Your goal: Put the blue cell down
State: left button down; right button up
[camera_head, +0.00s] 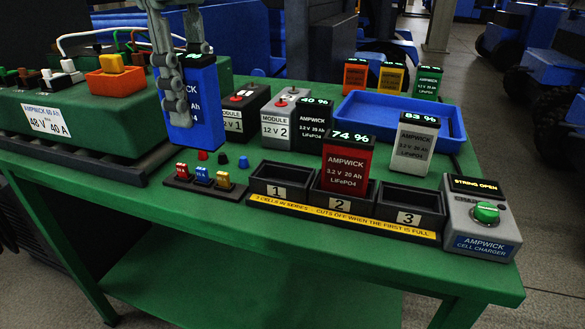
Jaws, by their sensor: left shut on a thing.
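The blue cell (205,112) hangs upright in my left gripper (173,82), whose fingers are shut on it. It is left of the modules and behind the fuse strip; its lower end looks clear of the green bench, though the gap is hard to judge. The charger has three black bays: bay 1 (279,190) is empty, bay 2 (327,206) holds the red cell (346,166) reading 74 %, and bay 3 (408,218) is empty. The charger box (480,232) shows "STRING OPEN" above a green knob. My right gripper is out of view.
A white cell (413,148) stands before the blue tray (449,113). A black cell (313,126) stands beside two modules (279,128). Orange, yellow and green cells (427,83) stand behind the tray. The fuse strip (204,188) lies left of bay 1. A green battery pack (93,120) fills the left.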

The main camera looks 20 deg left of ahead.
pick_arm(q)
jog(key=w+d+f, duration=0.2)
jog(key=f, duration=0.1)
jog(key=w+d+f, duration=0.3)
jog(key=f, duration=0.1)
jog(key=w+d+f, duration=0.3)
jog(key=shift+w+f, duration=0.15)
jog(key=shift+f, duration=0.05)
jog(key=shift+d+f, duration=0.1)
jog(key=shift+f, duration=0.15)
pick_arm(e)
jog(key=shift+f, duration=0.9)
pick_arm(q)
jog(key=shift+f, duration=0.1)
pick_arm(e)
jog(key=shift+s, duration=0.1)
pick_arm(q)
jog(key=c, duration=1.3)
grip_release()
jog(key=shift+o, duration=0.2)
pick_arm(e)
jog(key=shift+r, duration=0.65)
